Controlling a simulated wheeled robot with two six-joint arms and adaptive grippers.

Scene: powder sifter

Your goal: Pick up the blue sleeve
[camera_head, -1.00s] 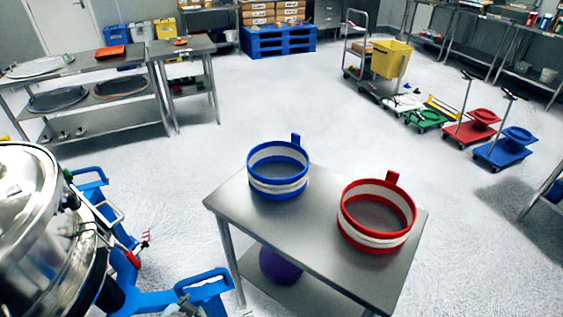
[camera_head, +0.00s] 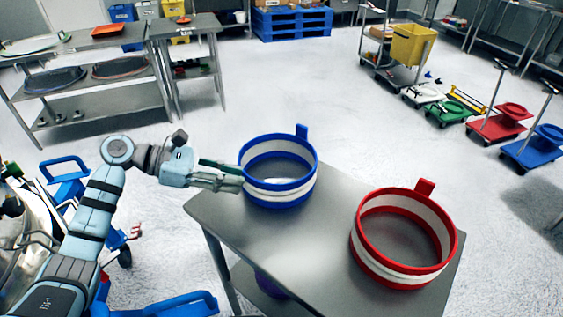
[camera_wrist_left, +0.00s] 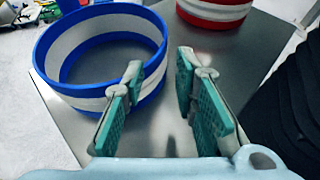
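The blue sleeve (camera_head: 285,198), a blue ring with a white band and an upright tab, stands on a steel table (camera_head: 322,235). It also shows at the upper left of the left wrist view (camera_wrist_left: 75,92). My left gripper (camera_head: 238,177) is at the sleeve's left side, with its fingertips close to the wall. In the left wrist view my left gripper (camera_wrist_left: 160,65) is open, with nothing between its green-padded fingers. One finger overlaps the sleeve's rim; I cannot tell whether it touches. My right gripper is not in view.
A red sleeve (camera_head: 400,272) with a white band stands on the same table, to the right and nearer. Bare tabletop lies between the two sleeves. A steel shelf bench (camera_head: 150,95) stands at the back left. Coloured dollies (camera_head: 497,125) stand at the right.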

